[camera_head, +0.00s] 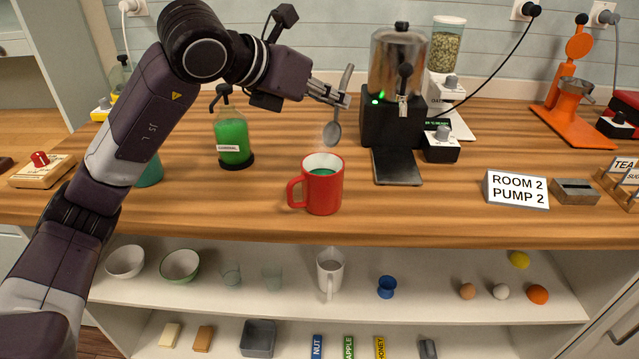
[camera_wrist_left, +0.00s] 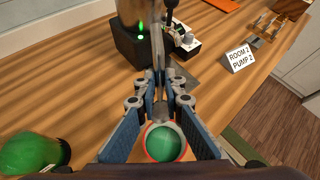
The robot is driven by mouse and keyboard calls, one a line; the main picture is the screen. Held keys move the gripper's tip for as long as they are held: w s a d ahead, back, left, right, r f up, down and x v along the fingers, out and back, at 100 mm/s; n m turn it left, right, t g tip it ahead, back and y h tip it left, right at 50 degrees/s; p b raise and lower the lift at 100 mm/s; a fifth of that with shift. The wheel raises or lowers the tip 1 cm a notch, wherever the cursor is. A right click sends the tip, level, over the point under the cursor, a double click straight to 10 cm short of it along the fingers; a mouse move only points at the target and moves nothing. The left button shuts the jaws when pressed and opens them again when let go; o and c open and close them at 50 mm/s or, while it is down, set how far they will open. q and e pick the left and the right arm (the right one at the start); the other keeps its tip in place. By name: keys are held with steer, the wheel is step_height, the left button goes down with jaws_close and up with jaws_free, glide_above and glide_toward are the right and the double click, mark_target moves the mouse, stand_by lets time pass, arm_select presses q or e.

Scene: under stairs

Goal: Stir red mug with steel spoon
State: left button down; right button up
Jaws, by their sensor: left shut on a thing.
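The red mug (camera_head: 321,188) stands upright near the front of the wooden counter and holds a dark green liquid. My left gripper (camera_head: 343,99) is shut on the handle of the steel spoon (camera_head: 333,132). The spoon hangs bowl down above and behind the mug in the head view, outside its rim. In the left wrist view the gripper (camera_wrist_left: 158,84) points toward the counter, with the mug (camera_wrist_left: 166,142) and its green contents low in the picture. The spoon's handle (camera_wrist_left: 158,45) shows between the fingers there. My right gripper is not in view.
A green cordial bottle (camera_head: 233,138) stands left of the mug. A steel dispenser (camera_head: 397,90) with a drip tray (camera_head: 397,167) stands close at right. A "ROOM 2 PUMP 2" sign (camera_head: 516,189) stands farther right.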

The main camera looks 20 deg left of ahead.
mark_target(345, 79)
arm_select(q)
steer(key=shift+r, duration=0.1)
steer(key=shift+r+p, duration=1.4)
steer(key=shift+r, duration=0.5)
steer(key=shift+r, duration=0.1)
